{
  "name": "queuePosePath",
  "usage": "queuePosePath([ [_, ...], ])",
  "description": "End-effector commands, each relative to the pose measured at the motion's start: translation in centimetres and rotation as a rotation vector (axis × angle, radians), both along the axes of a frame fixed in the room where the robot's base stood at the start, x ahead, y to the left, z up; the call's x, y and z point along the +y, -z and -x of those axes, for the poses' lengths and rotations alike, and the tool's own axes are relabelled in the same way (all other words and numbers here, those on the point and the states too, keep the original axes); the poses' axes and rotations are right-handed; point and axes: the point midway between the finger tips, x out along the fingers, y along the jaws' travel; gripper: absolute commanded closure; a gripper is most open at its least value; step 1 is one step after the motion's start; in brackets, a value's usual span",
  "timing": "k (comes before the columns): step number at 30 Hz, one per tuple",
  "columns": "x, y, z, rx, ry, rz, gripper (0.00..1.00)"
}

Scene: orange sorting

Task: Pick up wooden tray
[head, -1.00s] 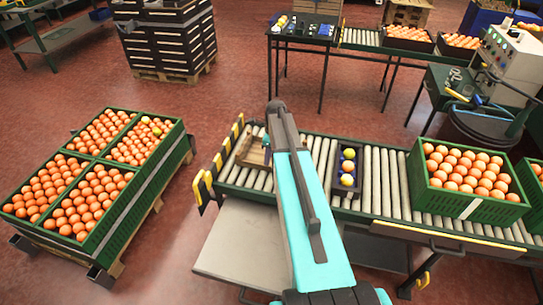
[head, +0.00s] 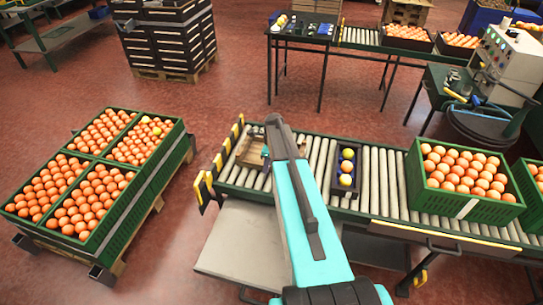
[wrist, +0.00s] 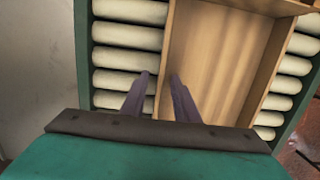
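The wooden tray (head: 244,158) lies on the roller conveyor's left end in the head view, partly hidden by my arm. In the wrist view the tray (wrist: 225,60) is seen from above, empty where it shows, with its near end hidden by my gripper. My gripper (wrist: 160,75) is open, its two dark fingers apart over the tray's left wall. One finger is on the roller side and the other on the inner side. Whether they touch the wall, I cannot tell. In the head view the fingers are mostly hidden behind my arm.
Green crates of oranges (head: 120,215) stand on a pallet at left. Red floor between is free.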

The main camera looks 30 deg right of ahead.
Motion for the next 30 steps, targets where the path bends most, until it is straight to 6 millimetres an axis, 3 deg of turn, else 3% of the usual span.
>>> queuePosePath([
  [10, 0.05, -0.02, -0.01, 0.0, 0.0, 0.0, 0.72],
  [15, 0.07, -0.03, -0.02, 0.001, -0.001, -0.001, 1.0],
  [30, 0.1, -0.24, -0.05, 0.0, -0.001, 0.0, 1.0],
])
